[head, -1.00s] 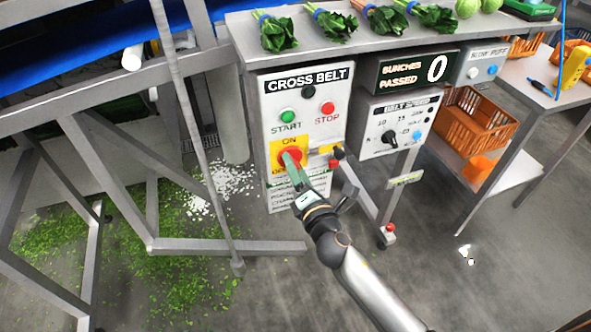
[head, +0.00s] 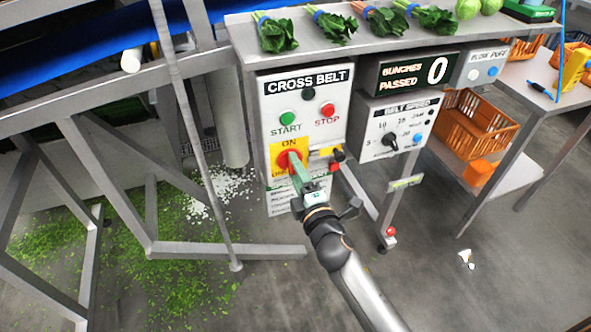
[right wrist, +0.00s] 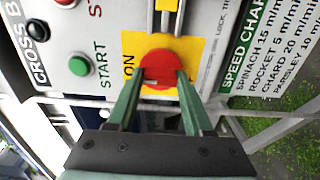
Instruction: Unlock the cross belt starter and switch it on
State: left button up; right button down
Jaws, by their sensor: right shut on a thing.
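The cross belt starter (head: 304,104) is a light grey box with a green START button (head: 287,118), a red STOP button (head: 327,110) and a dark round lamp (head: 308,93). Below them a red rotary knob (head: 283,160) sits on a yellow plate marked ON. My right gripper (head: 294,165) is shut on this knob. In the right wrist view the two green fingers press on both sides of the red knob (right wrist: 158,68). To the knob's right are a yellow bracket (head: 323,151) and small black and red parts (head: 334,166); I cannot tell what these are. My left gripper is out of view.
A belt speed box (head: 392,123) with a black dial and a bunch counter (head: 416,70) stand to the right. Greens lie on the shelf (head: 350,45) above. A grey steel frame (head: 178,245) stands left. Orange crates (head: 478,120) are at the right.

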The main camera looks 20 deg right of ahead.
dwell(0.3)
jog(key=shift+c, duration=1.5)
grip_release()
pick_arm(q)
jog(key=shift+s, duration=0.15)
pick_arm(e)
jog(key=shift+s, duration=0.15)
